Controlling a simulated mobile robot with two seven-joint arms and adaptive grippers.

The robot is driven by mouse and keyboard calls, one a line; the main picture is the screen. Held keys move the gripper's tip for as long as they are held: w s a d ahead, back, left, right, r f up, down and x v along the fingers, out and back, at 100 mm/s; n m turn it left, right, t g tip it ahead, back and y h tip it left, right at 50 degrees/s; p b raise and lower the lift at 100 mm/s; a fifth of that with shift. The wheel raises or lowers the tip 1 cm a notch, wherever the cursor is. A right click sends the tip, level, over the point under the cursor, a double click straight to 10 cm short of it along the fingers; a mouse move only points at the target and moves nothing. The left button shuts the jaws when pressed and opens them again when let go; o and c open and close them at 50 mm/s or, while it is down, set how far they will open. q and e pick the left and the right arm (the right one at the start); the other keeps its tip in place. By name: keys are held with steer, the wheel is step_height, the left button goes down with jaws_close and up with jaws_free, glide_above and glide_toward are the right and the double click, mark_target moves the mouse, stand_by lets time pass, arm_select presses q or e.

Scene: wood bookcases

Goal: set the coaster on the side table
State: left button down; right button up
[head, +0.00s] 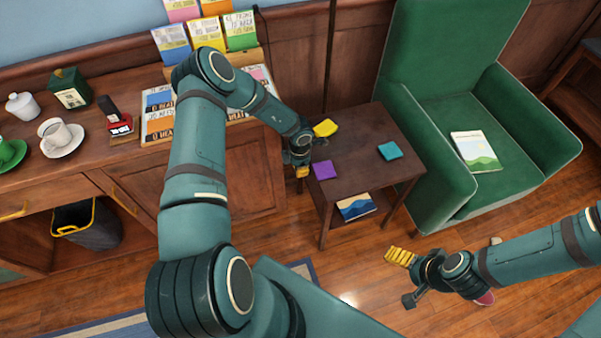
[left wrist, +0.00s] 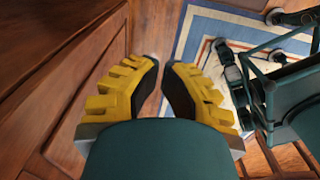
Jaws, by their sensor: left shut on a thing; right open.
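The dark wood side table (head: 360,172) stands in the middle of the head view, with a lower shelf. On its top lie a purple square (head: 324,170) and a teal square (head: 390,150), both flat and coaster-like. My left gripper (head: 301,172) is at the table's left side, pointing down. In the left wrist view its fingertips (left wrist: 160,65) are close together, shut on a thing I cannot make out. My right gripper (head: 403,278) is open and empty above the floor.
A green armchair (head: 440,95) with a book (head: 475,151) stands right of the table. A wood cabinet (head: 240,165) is on the left, with a cup (head: 58,135) and books on top. A blue book (head: 356,207) lies on the table's lower shelf. The tabletop's middle is clear.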

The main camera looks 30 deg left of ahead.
mark_target(324, 171)
arm_select(q)
steer(key=a+r+m+t+h+p, duration=0.2)
steer(key=a+r, duration=0.2)
steer(key=a, duration=0.1)
steer(key=w+d+f+b, duration=0.2)
steer(key=w+d+f, duration=0.2)
steer(key=f, duration=0.5)
steer(key=shift+w+d+f, duration=0.2)
steer(key=shift+w+d, duration=0.05)
steer(key=shift+d, duration=0.3)
